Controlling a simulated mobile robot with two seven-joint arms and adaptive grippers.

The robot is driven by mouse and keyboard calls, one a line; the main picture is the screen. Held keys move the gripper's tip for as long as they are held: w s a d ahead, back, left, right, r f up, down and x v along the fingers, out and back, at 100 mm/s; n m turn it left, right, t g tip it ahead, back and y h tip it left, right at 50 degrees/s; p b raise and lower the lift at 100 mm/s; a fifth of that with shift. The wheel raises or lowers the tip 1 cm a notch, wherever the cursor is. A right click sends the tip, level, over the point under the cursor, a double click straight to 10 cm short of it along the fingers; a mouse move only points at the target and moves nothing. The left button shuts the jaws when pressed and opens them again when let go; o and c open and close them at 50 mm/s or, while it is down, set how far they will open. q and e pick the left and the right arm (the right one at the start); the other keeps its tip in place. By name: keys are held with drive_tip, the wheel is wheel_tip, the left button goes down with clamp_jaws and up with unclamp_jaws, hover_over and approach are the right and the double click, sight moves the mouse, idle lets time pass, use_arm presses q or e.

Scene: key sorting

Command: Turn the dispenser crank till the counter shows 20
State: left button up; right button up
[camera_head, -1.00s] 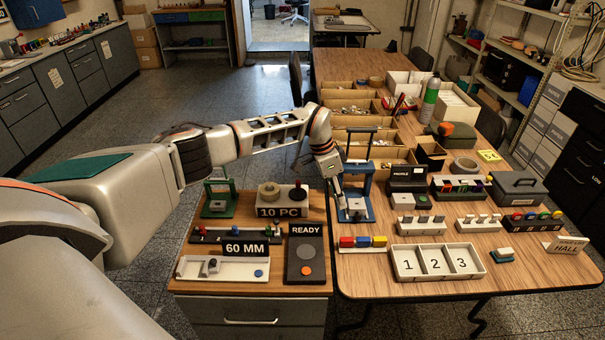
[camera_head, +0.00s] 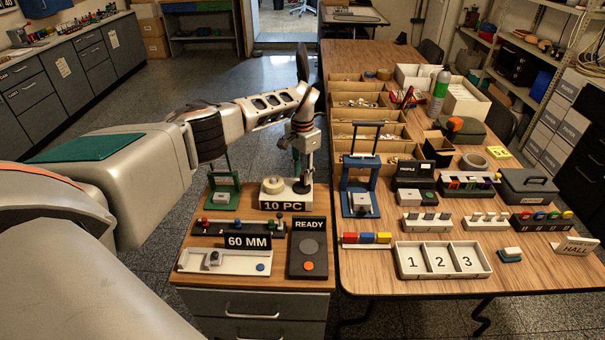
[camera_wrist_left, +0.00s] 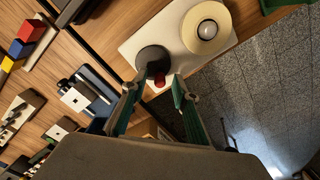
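The dispenser is a white block (camera_head: 271,195) on the left cabinet, with a tan tape roll (camera_head: 271,184) on top. Its front counter sign (camera_head: 284,206) reads "10 PC". The crank is a dark disc (camera_wrist_left: 151,59) with a red knob (camera_wrist_left: 160,79), seen in the left wrist view beside the tape roll (camera_wrist_left: 206,27). My left gripper (camera_head: 303,178) points down over the crank and mostly hides it in the head view. In the wrist view its fingers (camera_wrist_left: 158,84) are apart, with the red knob showing between the tips. I cannot tell whether they touch it. My right gripper is not in view.
A green press (camera_head: 222,193) stands left of the dispenser and a blue press (camera_head: 361,185) right. In front are the "60 MM" sign (camera_head: 249,241) and the "READY" panel (camera_head: 308,250). The wooden table (camera_head: 370,275) carries many small items to the right.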

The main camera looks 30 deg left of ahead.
use_arm(q)
clamp_jaws()
drive_tip(key=shift+m, duration=0.3)
